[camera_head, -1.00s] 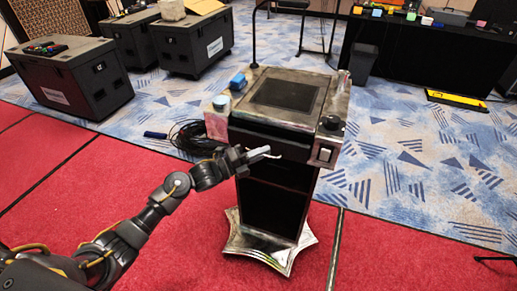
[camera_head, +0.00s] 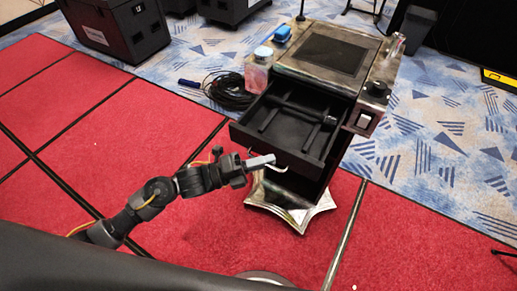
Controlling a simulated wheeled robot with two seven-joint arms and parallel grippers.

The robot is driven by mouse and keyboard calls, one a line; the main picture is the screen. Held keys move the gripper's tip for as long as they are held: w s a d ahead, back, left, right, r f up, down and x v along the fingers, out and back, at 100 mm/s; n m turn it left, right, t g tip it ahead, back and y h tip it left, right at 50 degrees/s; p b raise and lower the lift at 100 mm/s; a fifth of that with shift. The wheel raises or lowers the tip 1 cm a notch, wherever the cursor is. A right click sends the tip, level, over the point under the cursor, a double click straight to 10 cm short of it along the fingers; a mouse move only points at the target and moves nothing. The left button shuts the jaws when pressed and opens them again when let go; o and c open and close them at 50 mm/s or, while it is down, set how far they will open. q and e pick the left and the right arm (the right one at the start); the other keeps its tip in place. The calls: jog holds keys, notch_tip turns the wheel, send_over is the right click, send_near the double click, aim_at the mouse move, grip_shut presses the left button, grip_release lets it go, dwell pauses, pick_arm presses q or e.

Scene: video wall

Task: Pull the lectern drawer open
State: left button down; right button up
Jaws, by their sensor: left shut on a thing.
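The lectern (camera_head: 380,75) stands on a star-shaped metal base, with a dark panel in its top. Its black drawer (camera_head: 314,147) is pulled well out toward me, and its inside shows dividers and a dark rod-like piece. The fingertips partly hide the handle. My right gripper is out of view.
A coiled black cable (camera_head: 230,90) lies on the floor behind. Black cases (camera_head: 118,27) stand at the back left. The red floor in front is clear.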

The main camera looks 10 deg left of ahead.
pick_arm(q)
jog(key=shift+s+a, duration=0.15)
jog(key=shift+s, duration=0.35)
jog(key=c, duration=1.5)
grip_release()
jog(key=shift+a, duration=0.1)
jog(key=shift+b+v, duration=1.8)
jog(key=shift+v, duration=3.55)
